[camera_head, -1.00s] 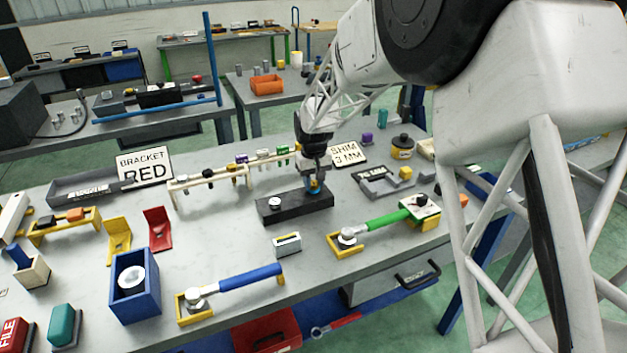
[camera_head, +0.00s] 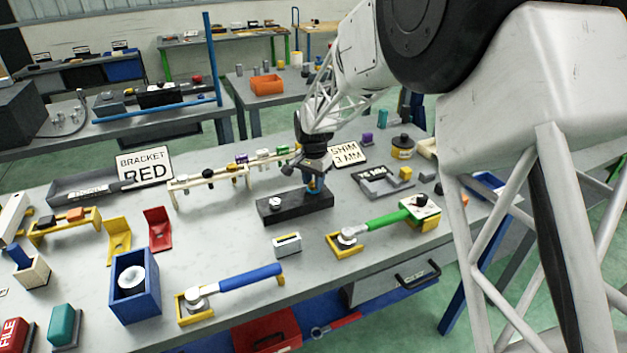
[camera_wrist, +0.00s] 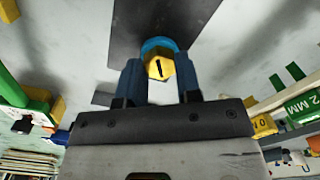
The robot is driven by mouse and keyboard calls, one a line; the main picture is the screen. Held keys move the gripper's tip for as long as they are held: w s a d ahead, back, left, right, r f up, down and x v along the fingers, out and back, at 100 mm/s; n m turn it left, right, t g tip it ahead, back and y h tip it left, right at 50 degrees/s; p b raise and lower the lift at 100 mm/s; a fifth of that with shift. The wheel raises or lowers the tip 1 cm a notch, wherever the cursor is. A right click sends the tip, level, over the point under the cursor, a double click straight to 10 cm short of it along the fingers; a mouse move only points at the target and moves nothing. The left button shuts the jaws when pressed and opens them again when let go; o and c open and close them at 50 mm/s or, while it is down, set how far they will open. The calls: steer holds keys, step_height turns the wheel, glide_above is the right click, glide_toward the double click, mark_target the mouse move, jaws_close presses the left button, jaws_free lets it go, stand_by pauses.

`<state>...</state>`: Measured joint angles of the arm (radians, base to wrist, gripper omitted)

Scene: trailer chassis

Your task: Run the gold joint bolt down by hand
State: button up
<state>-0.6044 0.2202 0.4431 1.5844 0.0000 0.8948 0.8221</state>
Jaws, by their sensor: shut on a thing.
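The gold bolt (camera_wrist: 160,68) shows in the wrist view as a gold hex head with a dark slot, with a blue ring behind it. My gripper (camera_wrist: 160,82) has its two blue fingers on either side of the head and is shut on it. In the head view my gripper (camera_head: 315,186) points down at the right end of the dark block (camera_head: 270,212), where it largely hides the bolt. The block lies flat on the bench. A silver bolt head (camera_head: 275,201) stands at the block's left end. How deep the gold bolt sits cannot be seen.
A cream rack (camera_head: 208,175) with several coloured bolts stands behind the block. A green-handled wrench (camera_head: 385,222) and a small white box (camera_head: 287,245) lie in front.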

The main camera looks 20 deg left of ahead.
mark_target(313, 183)
steer(key=m, duration=0.4)
steer(key=shift+w+r, duration=0.1)
steer(key=shift+r, duration=0.1)
steer(key=m, duration=0.9)
steer(key=shift+m, duration=2.6)
steer(key=o, duration=0.9)
steer(key=shift+f, duration=0.1)
steer(key=shift+r, duration=3.9)
